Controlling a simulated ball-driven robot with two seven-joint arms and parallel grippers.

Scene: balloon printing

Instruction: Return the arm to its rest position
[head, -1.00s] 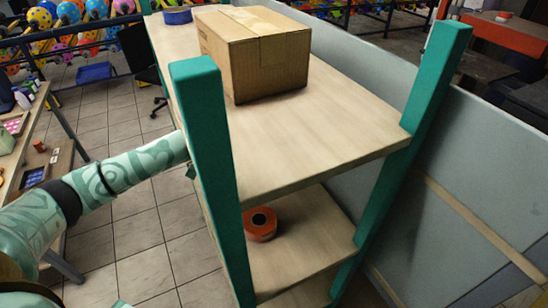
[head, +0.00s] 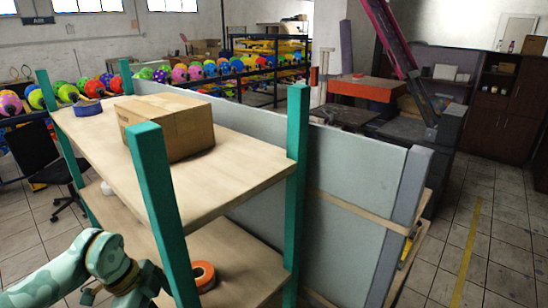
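My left arm comes in at the lower left, and its wrist is bent beside the front teal post of the shelf unit (head: 165,215). My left gripper (head: 148,280) is a small dark shape at the end of the wrist, partly behind that post. Its fingers cannot be made out, so I cannot tell whether it is open or shut. My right gripper is not in view.
A cardboard box (head: 170,128) and a blue tape roll (head: 88,107) sit on the upper shelf. An orange tape roll (head: 204,275) lies on the lower shelf. Grey panels (head: 350,200) stand behind the unit. A black chair (head: 40,160) is at left; open floor lies at right.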

